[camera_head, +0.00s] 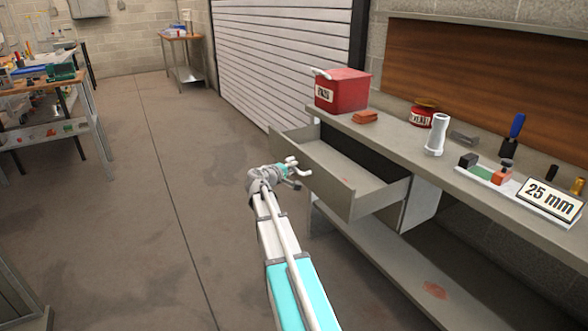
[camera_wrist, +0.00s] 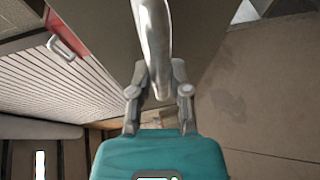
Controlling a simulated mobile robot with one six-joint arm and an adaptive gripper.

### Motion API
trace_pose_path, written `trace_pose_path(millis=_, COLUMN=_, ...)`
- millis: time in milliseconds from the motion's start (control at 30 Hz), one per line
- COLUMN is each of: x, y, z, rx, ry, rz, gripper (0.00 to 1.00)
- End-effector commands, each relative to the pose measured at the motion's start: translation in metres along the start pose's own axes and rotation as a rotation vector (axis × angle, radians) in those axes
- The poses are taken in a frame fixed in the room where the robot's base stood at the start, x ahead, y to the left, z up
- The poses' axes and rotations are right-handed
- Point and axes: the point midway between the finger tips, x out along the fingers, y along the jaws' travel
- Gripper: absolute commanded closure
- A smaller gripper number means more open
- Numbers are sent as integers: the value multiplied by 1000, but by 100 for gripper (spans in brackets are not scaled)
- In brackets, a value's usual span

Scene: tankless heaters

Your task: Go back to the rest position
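My gripper (camera_head: 291,171) is at the front of the open drawer (camera_head: 345,185), at the end of my outstretched arm. In the wrist view, its two grey fingers (camera_wrist: 160,80) stand close on either side of a curved silver bar, the drawer handle (camera_wrist: 153,35). The fingers look drawn in against the bar on both sides. The handle also shows as a pale piece beside the gripper in the head view (camera_head: 303,172). The drawer is pulled far out from under the bench and looks empty inside.
The bench (camera_head: 400,138) carries a red box (camera_head: 342,90), a white pipe fitting (camera_head: 437,134), a red container (camera_head: 423,112) and a "25 mm" sign (camera_head: 550,199). A shutter door (camera_head: 285,55) stands behind. A cluttered worktable (camera_head: 50,130) is at left. The floor (camera_head: 140,220) between is clear.

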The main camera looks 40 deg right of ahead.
Motion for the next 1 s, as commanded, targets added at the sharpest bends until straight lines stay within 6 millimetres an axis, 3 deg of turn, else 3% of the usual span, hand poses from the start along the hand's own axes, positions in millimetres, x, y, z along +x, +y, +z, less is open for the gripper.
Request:
trace_pose_path(millis=33, x=2, y=1, z=-2, rx=0, ry=2, rz=1, gripper=65)
trace_pose_path(millis=167, x=3, y=1, z=0, rx=0, ry=-3, rz=0, gripper=43)
trace_pose_path(millis=1000, x=1, y=2, z=2, rx=-8, ry=-8, rz=-17, gripper=43)
